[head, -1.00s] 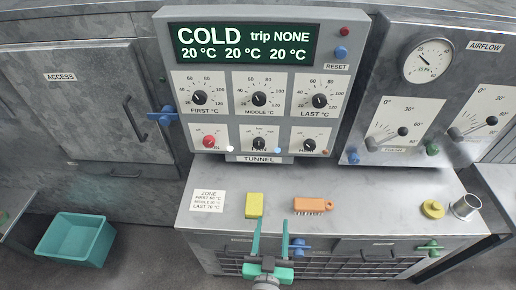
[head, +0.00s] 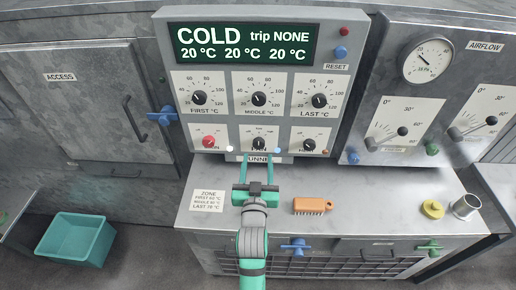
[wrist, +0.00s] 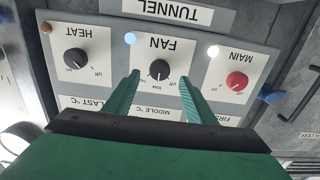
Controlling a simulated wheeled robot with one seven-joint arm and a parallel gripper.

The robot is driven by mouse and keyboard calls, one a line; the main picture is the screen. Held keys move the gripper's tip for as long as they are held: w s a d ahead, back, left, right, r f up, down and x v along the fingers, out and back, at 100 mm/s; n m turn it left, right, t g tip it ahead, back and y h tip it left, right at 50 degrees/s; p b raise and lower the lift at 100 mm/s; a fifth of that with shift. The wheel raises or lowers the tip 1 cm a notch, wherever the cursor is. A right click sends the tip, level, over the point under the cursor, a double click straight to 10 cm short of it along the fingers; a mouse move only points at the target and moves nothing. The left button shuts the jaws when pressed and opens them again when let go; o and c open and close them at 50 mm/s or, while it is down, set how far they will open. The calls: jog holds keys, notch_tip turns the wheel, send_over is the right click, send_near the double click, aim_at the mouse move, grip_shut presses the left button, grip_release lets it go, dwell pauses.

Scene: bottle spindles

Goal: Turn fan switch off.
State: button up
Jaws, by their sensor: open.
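The fan switch is a black knob (head: 259,143) at the lower middle of the tunnel panel. In the wrist view, which is upside down, the fan knob (wrist: 159,69) has "off" and "low" marks around it; its pointer seems to be near "low". A pale blue lamp (wrist: 130,38) beside the FAN label looks lit. My gripper (head: 258,159) is open and empty, just in front of the panel. In the wrist view its fingers (wrist: 159,78) stand on either side of the fan knob, with gaps; I cannot tell the remaining depth.
The red main knob (wrist: 237,81) and black heat knob (wrist: 73,60) flank the fan knob closely. Temperature dials sit above, under the display (head: 243,43) reading COLD. On the bench are an orange brush (head: 313,206), a yellow round piece (head: 432,209) and a metal cup (head: 466,207).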

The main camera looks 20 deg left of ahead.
aim_at(259, 146)
jog(key=shift+x, duration=3.1)
jog(key=shift+c, duration=0.5)
jog(key=c, duration=0.9)
